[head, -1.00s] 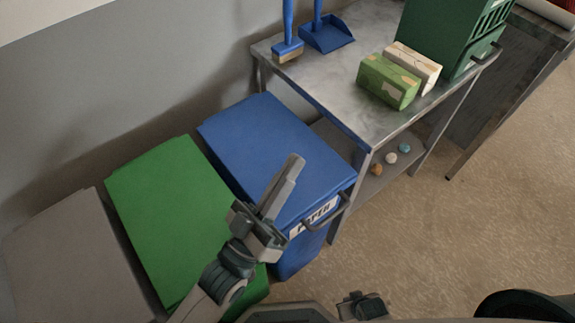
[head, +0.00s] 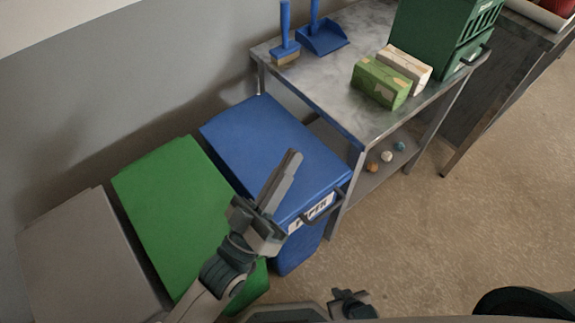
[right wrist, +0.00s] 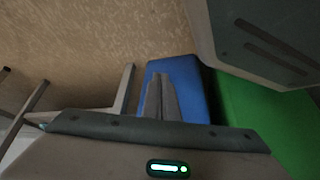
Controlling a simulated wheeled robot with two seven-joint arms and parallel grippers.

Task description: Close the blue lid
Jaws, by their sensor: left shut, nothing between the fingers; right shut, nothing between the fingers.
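The blue lid (head: 270,150) lies flat on top of the blue bin (head: 298,248), which has a white "PAPER" label and a dark handle at its front. My left gripper (head: 292,157) is shut and empty. In the head view it overlaps the lid's front part; I cannot tell whether it touches. My right gripper (right wrist: 160,82) is shut and empty in the right wrist view, with the blue bin (right wrist: 180,68) behind its fingers.
A green-lidded bin (head: 178,215) and a grey-lidded bin (head: 85,260) stand to the left. A metal table (head: 350,88) stands close behind right, with a blue brush (head: 285,45), dustpan (head: 323,38), two cartons (head: 382,86) and a green crate (head: 432,35). The floor (head: 430,240) at right is clear.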

